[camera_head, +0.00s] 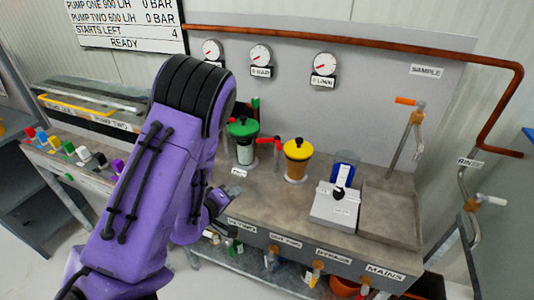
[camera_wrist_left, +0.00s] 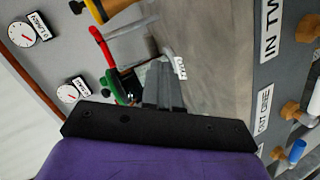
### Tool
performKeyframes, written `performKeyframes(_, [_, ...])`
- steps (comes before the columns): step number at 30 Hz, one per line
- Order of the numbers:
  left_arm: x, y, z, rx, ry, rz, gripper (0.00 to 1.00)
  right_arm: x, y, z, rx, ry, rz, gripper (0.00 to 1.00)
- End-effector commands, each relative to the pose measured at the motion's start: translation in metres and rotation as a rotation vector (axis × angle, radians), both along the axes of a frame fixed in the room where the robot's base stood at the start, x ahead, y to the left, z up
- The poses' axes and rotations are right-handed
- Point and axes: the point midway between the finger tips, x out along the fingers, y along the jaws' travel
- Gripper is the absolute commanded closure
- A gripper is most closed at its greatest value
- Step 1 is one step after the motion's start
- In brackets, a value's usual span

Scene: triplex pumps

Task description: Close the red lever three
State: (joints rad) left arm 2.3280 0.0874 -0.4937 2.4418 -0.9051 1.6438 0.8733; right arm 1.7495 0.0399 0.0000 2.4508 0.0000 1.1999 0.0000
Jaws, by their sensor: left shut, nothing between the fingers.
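A red lever (camera_head: 277,140) stands on a thin upright pipe between the green-topped canister (camera_head: 243,128) and the yellow-topped canister (camera_head: 298,150). In the left wrist view the red lever (camera_wrist_left: 99,42) shows as a long red handle, left of and beyond the fingertips. I cannot read a number on it. My left gripper (camera_head: 217,203) is low over the bench front, below and left of the lever and apart from it. In the left wrist view its fingers (camera_wrist_left: 163,84) are together and empty. My purple left arm hides part of the bench. My right gripper is not in view.
A grey box (camera_head: 336,207) and a sink basin (camera_head: 390,215) stand on the right of the bench. An orange-handled tap (camera_head: 408,101) rises behind the basin. Gauges (camera_head: 260,54) hang on the back panel. Brown knobs (camera_wrist_left: 290,110) line the bench front.

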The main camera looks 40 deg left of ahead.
Motion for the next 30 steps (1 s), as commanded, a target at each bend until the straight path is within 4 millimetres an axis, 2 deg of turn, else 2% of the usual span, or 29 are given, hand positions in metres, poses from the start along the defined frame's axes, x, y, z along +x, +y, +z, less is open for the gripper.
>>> performKeyframes(1, [0.009, 0.007, 0.028, -0.077, -0.088, -0.005, 1.00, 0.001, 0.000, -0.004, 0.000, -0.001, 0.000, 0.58])
performKeyframes(3, [0.013, 0.013, 0.060, -0.187, -0.170, -0.019, 1.00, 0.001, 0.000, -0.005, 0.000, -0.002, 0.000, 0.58])
performKeyframes(7, [0.015, 0.017, 0.089, -0.298, -0.239, -0.043, 1.00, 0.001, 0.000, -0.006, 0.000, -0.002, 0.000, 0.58])
performKeyframes(11, [0.026, 0.017, 0.091, -0.310, -0.241, -0.046, 1.00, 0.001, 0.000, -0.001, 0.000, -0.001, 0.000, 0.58])
performKeyframes(23, [0.111, 0.012, 0.080, -0.308, -0.238, -0.048, 1.00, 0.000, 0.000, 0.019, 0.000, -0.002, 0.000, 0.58])
performKeyframes(30, [0.135, -0.012, 0.072, -0.309, -0.238, -0.046, 1.00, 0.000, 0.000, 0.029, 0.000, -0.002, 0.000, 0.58])
